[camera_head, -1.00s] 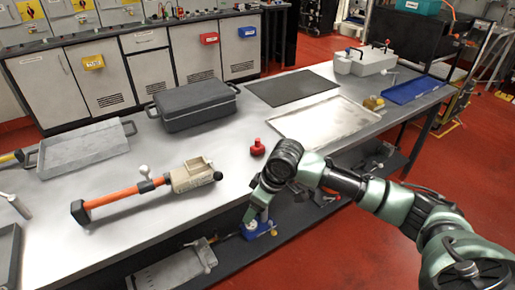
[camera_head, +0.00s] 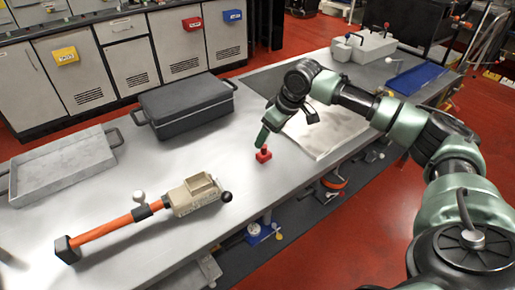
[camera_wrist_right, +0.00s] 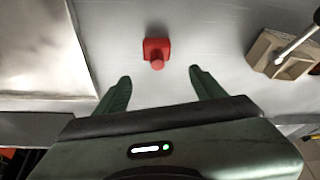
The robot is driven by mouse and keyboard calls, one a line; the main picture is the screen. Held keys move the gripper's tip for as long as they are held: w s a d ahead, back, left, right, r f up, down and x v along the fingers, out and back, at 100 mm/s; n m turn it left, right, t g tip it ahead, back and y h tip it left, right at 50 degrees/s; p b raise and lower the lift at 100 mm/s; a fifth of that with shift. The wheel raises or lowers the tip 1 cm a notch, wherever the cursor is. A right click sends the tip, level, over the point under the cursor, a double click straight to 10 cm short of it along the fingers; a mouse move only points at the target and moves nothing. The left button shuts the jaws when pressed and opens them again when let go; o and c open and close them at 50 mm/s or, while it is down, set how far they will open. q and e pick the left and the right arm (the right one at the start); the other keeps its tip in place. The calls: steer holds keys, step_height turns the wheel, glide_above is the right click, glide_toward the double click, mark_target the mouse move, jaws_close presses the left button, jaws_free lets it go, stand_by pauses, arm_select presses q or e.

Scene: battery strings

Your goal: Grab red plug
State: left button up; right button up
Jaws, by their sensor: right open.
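The red plug (camera_head: 263,155) stands on the light grey table (camera_head: 110,215), near its front edge. In the right wrist view the red plug (camera_wrist_right: 156,52) lies ahead of the fingertips, roughly midway between them and apart from both. My right gripper (camera_wrist_right: 160,80) is open and empty. In the head view my right gripper (camera_head: 264,138) points down just above and behind the plug, one finger covering part of the view there. My left gripper is not in view.
An orange-handled tool with a beige head (camera_head: 194,195) lies left of the plug. A dark grey case (camera_head: 187,108) and a grey tray (camera_head: 62,165) stand farther left. A flat metal sheet (camera_head: 325,135) lies to the right, and a blue tray (camera_head: 412,80) beyond it.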

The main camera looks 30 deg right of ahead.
mark_target(264, 146)
steer(key=x, duration=0.2)
steer(key=shift+s+f, duration=0.1)
steer(key=shift+f, duration=0.25)
steer(key=x, duration=0.3)
steer(key=shift+d+f+p, duration=0.15)
steer(key=shift+f+p, duration=0.15)
steer(key=shift+f, duration=0.1)
steer(key=shift+w+f, duration=0.25)
steer(key=shift+w, duration=0.05)
steer(key=shift+c, duration=0.3)
steer(key=c, duration=1.4)
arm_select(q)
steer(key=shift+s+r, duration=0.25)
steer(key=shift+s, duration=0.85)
arm_select(e)
steer(key=shift+o, duration=0.2)
